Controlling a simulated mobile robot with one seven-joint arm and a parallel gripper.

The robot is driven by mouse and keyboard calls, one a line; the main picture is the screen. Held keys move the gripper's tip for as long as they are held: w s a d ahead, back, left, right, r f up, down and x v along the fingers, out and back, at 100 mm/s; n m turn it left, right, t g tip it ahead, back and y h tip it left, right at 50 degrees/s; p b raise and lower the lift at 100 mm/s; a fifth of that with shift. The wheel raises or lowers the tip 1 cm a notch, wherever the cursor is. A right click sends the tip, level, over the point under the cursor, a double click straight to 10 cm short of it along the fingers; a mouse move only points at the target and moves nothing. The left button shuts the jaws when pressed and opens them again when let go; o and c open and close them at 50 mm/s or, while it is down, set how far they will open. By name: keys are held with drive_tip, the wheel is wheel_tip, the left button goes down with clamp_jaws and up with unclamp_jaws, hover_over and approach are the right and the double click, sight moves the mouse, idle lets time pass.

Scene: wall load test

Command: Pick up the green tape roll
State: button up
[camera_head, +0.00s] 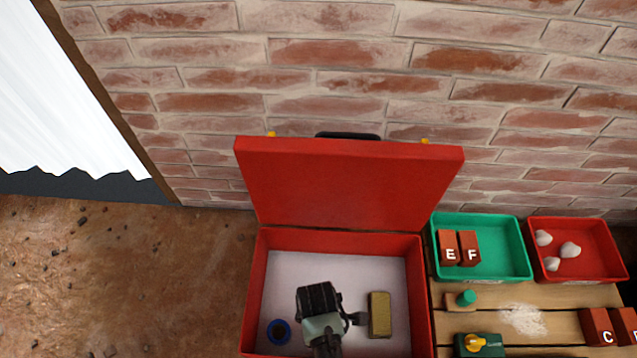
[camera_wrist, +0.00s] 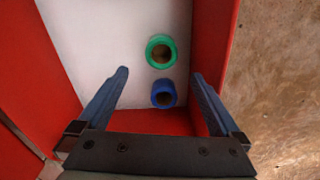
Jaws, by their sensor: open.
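The green tape roll (camera_wrist: 160,39) lies on the pale floor of the red case in the wrist view, its dark hole facing up. My gripper (camera_wrist: 161,76) is open and empty above the case. The roll is ahead of the fingertips in the picture, near the middle of the gap, and untouched. A blue tape roll (camera_wrist: 164,104) lies just below the green one in the picture, between the finger lines. In the head view the blue roll (camera_head: 270,325) is at the case's lower left. The green roll is not visible there; my arm covers part of the case floor.
The open red case (camera_head: 258,275) has raised walls, and its lid (camera_head: 350,185) leans towards the brick wall. A brass-coloured block (camera_head: 380,315) lies inside at right. A wooden surface (camera_head: 575,297) to the right bears a green tray (camera_head: 526,262), a red tray (camera_head: 616,255) and lettered blocks.

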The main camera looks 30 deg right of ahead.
wheel_tip(320, 180, down, 6)
drive_tip(key=b, duration=0.4)
drive_tip(key=shift+f, duration=0.2)
drive_tip(key=f+b, duration=0.5)
drive_tip(key=shift+s+d+f, duration=0.1)
drive_tip(key=shift+s, duration=0.15)
drive_tip(key=c, duration=1.4)
drive_tip(key=shift+r, duration=0.25)
